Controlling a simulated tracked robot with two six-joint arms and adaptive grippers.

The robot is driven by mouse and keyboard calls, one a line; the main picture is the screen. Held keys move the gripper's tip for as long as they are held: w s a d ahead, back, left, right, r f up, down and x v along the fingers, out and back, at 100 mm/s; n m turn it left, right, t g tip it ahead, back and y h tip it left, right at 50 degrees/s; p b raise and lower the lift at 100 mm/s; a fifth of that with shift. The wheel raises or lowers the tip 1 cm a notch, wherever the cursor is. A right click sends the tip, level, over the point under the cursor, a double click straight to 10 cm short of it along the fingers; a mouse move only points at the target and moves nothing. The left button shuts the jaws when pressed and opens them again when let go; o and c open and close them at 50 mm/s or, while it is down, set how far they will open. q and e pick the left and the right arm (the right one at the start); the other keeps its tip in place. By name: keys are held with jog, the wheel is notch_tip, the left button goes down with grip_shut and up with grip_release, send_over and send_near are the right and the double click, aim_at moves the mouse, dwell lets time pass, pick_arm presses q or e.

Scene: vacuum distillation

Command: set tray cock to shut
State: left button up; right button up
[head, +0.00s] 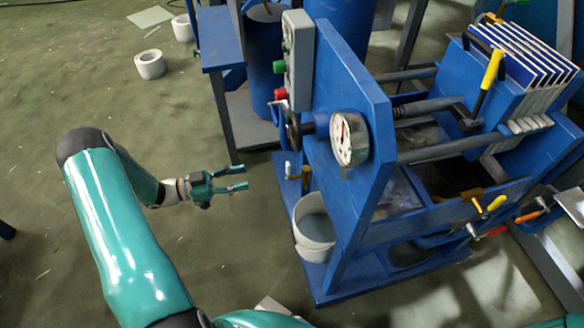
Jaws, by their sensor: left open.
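My left gripper (240,178) is open and empty, its fingers pointing right. It is in the air left of the blue filter press frame (345,95), apart from it. Two small upright handles, one white-tipped (288,169) and one yellow (305,179), stand at the frame's left side, just right of my fingers. More handles sit on the right: yellow ones (496,202), an orange one (528,217) and a red one (491,232). I cannot tell which is the tray cock, nor its setting. My right gripper is not in view.
A white bucket (313,232) stands on the frame's base below the small handles. A round gauge (349,139) and a black handwheel (292,130) stick out above. A blue stand (220,45) is behind. The green floor around my left gripper is mostly clear.

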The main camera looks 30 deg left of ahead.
aim_at(288, 168)
pick_arm(q)
jog(key=b+x, duration=0.2)
jog(key=x, duration=1.2)
jog(key=shift+a, duration=0.1)
grip_shut()
